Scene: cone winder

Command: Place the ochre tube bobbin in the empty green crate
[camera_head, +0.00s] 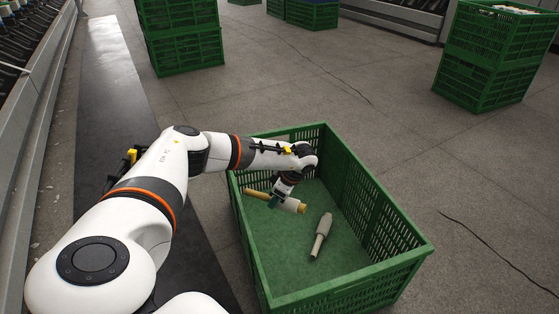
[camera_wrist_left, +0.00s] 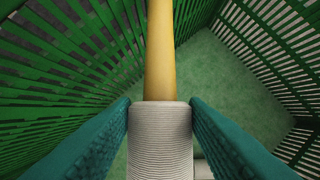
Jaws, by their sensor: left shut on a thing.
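The ochre tube bobbin (camera_head: 258,194) has an ochre tube with pale yarn wound on part of it. My left gripper (camera_head: 281,197) is shut on it inside the green crate (camera_head: 390,234), near the far left. In the left wrist view, the two teal fingers (camera_wrist_left: 160,135) press on either side of the pale yarn winding (camera_wrist_left: 160,150), and the bare ochre tube (camera_wrist_left: 158,50) points away. I cannot tell whether the bobbin touches the crate floor. A second, greyish bobbin (camera_head: 321,234) lies in the crate. My right gripper is not in view.
Stacked green crates stand at the back left (camera_head: 184,48) and back right (camera_head: 487,62), with more crates (camera_head: 312,13) at the far back. A machine (camera_head: 40,75) runs along the left. Open concrete floor surrounds the crate on its far and right sides.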

